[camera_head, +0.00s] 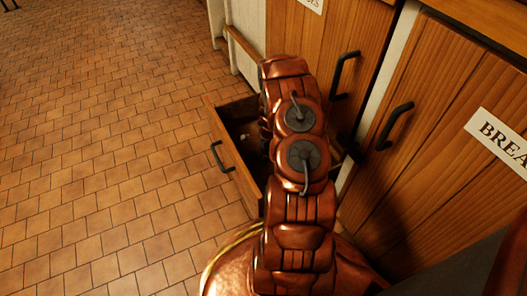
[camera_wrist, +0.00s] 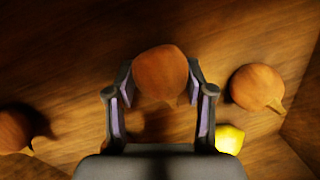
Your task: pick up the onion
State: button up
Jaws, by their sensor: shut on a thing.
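In the wrist view, a round brown onion (camera_wrist: 160,72) sits between the two fingers of my gripper (camera_wrist: 160,84), which is shut on it. The fingers touch its left and right sides. A dark shadow lies on the wooden surface just below it; I cannot tell how far above the wood it is. A second onion (camera_wrist: 257,86) lies apart to the right, and a third (camera_wrist: 14,131) at the left edge. In the head view my arm reaches down over the open drawer (camera_head: 235,165) and hides my gripper and the held onion.
A yellow lemon (camera_wrist: 230,139) lies beside my right finger. A wooden wall (camera_wrist: 306,120) rises at the right of the wrist view. Cupboard doors with black handles (camera_head: 395,125) stand close on the right. The tiled floor (camera_head: 110,150) on the left is clear.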

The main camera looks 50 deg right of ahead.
notch_tip(320, 180, up, 10)
jog(key=p, duration=0.4)
